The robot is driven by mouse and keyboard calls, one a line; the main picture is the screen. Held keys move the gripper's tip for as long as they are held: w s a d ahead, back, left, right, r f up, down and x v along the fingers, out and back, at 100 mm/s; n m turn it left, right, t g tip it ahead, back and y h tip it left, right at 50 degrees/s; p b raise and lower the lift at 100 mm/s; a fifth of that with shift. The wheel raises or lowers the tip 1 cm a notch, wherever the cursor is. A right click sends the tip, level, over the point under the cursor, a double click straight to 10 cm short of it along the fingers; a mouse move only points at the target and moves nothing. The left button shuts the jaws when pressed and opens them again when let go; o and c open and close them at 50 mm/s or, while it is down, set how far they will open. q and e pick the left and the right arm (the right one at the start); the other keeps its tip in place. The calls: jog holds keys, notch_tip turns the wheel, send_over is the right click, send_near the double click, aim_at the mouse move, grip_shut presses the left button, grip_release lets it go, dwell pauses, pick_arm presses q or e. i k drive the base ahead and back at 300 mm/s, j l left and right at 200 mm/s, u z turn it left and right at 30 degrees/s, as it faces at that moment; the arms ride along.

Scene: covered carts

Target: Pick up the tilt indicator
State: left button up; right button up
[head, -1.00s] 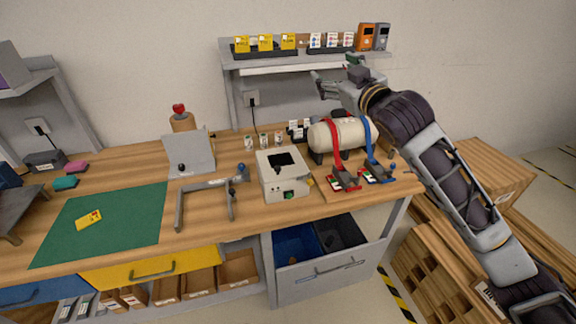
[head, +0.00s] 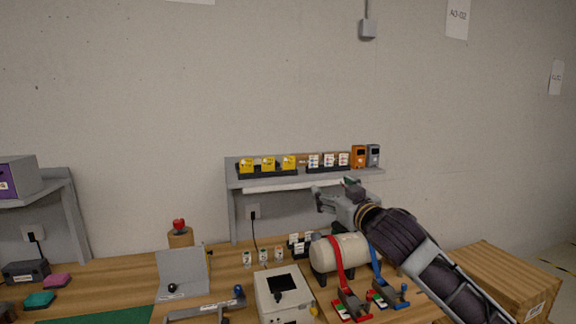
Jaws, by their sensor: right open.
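Several yellow labelled cards (head: 268,164) and white labelled cards (head: 328,160) stand in dark holders on the raised grey shelf. Their print is too small to tell which one is the tilt indicator. My right gripper (head: 322,200) is open and empty. It is in front of the shelf and a little below its board, above the cream tank, apart from the cards. My left gripper is not in view.
An orange device (head: 358,156) and a grey device (head: 373,155) stand at the shelf's right end. Below are a cream tank (head: 346,250) with red and blue straps, a white boxy machine (head: 283,295) and a grey angled stand (head: 184,276). A green mat (head: 100,317) shows at the bottom.

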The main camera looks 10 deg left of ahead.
aim_at(289, 161)
jog(key=i+j, duration=0.25)
jog(key=i, duration=0.15)
jog(key=i+j, duration=0.3)
jog(key=i, duration=0.15)
